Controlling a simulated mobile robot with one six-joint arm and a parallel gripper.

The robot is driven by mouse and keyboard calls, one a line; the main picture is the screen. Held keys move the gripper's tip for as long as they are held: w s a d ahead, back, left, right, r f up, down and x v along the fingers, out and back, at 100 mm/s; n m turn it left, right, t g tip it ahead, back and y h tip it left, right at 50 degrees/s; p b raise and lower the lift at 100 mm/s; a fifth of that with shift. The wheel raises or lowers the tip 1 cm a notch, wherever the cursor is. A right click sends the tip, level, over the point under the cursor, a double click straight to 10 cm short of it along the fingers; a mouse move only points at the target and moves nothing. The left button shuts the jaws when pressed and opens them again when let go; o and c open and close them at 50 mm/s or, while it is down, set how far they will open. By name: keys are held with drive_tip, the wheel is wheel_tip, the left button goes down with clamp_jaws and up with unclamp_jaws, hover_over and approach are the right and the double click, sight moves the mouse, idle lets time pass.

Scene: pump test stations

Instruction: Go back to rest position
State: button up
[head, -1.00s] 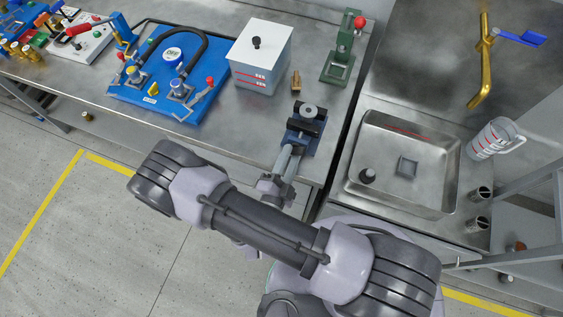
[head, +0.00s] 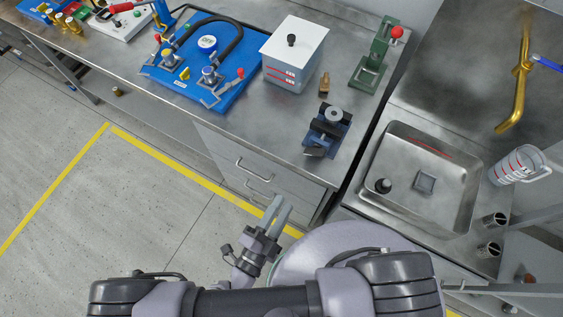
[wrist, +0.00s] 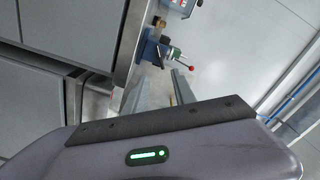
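My gripper (head: 277,208) is in front of the bench drawers, clear of the bench. Its two grey fingers stand apart with nothing between them. They also show apart in the wrist view (wrist: 160,88). My arm lies folded low across the bottom of the head view. The nearest bench item is a blue and black vise (head: 326,131) at the bench's front right corner, farther up the picture than the gripper and apart from it.
On the bench stand a blue pump board (head: 215,97), a white-lidded tank (head: 291,68), a brass fitting (head: 324,84) and a green press with a red knob (head: 370,68). A sink (head: 425,178) and a measuring jug (head: 516,165) are at right. The floor at left is clear.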

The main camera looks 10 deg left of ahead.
drive_tip(key=w+d+r+n+g+y+b, duration=0.2)
drive_tip(key=d+r+n+g+y+b, duration=0.2)
drive_tip(key=d+r, duration=0.3)
drive_tip(key=w+d+r+n+g+y+b, duration=0.3)
drive_tip(key=d+r+n+g+y+b, duration=0.1)
drive_tip(key=r, duration=1.3)
drive_tip(key=d+n+g+b, duration=0.1)
drive_tip(key=d+n+g, duration=0.1)
drive_tip(key=g, duration=0.1)
drive_tip(key=shift+w+d+n+b, duration=0.3)
drive_tip(key=shift+w+d+n, duration=0.05)
drive_tip(key=shift+d+n, duration=0.05)
